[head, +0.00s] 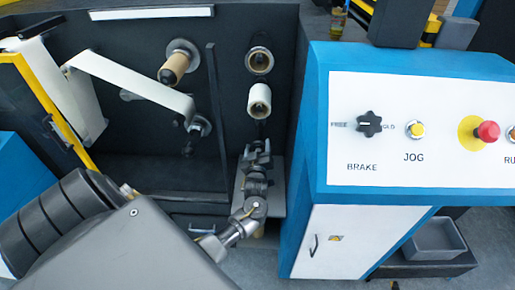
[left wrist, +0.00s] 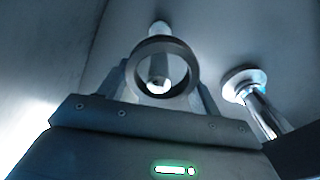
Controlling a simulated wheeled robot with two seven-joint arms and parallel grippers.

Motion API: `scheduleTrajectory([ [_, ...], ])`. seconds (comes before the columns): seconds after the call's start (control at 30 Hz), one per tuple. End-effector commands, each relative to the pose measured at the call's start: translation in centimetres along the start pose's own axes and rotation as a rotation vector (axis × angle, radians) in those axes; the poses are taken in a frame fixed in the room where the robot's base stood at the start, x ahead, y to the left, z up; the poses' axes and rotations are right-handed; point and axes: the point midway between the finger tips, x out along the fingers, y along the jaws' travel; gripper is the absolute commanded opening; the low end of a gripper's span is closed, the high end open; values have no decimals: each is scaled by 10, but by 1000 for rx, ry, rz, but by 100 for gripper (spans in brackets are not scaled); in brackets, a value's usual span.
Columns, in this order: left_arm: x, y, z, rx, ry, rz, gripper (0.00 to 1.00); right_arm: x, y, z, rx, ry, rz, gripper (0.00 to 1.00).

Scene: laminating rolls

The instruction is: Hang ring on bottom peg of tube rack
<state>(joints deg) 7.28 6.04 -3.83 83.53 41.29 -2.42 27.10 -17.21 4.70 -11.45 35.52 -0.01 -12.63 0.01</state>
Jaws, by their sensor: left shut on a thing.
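A dark grey ring (left wrist: 190,68) is held upright between the fingers of my left gripper (left wrist: 165,92) in the left wrist view. A pale peg (left wrist: 158,72) shows through the ring's opening, its round end near the lower inside edge. The ring's top rim crosses in front of this peg; I cannot tell if the peg is inside the ring or behind it. In the head view my left gripper (head: 257,152) is at the machine's dark back panel, below a white tube (head: 259,100). The ring is not clear there, and the gripper covers what lies behind it. My right gripper is out of view.
A second metal peg (left wrist: 258,105) with a round flange is close to the right in the left wrist view. A brown core (head: 174,68) and a white web (head: 130,85) are to the left. The blue control cabinet (head: 310,170) stands close on the right.

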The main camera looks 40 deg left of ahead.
Motion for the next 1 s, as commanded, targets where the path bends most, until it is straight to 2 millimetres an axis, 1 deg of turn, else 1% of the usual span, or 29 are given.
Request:
scheduleTrajectory([
  [0.2, 10, 0, 1, -1, 1, 0, 42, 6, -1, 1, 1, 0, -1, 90],
  [0.3, 7, 1, -1, -1, 0, -1, 42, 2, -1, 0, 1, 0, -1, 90],
  [0.9, 5, 0, 0, 0, 1, 0, 42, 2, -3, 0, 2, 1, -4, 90],
  [0.93, 5, 0, 0, 0, 1, 0, 66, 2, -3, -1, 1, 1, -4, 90],
  [1.0, 5, 0, 0, 0, 1, 0, 75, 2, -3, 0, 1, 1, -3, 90],
])
